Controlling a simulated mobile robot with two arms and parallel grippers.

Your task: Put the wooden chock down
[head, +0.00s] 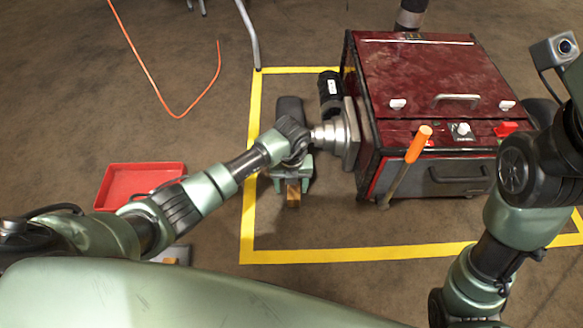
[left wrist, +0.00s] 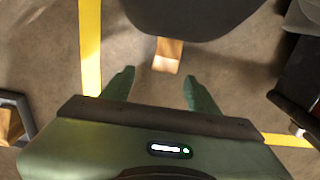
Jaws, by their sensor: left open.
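The wooden chock (head: 293,194) is a small light-brown block on the floor inside the yellow outline. In the left wrist view the chock (left wrist: 168,56) stands against or partly under a black rounded thing (left wrist: 195,15), which hides its far end. My left gripper (head: 291,183) is open. In the left wrist view its two green fingers (left wrist: 160,77) are spread wide, with the chock ahead of and between the tips, touching neither. My right arm shows at the right of the head view, but its gripper is out of view.
A dark red machine (head: 430,80) with an orange-handled lever (head: 408,160) stands right of my left gripper. Yellow floor tape (head: 350,255) surrounds the area. A red tray (head: 125,175) lies at left, and an orange cable (head: 150,75) behind. The floor between tray and cable is clear.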

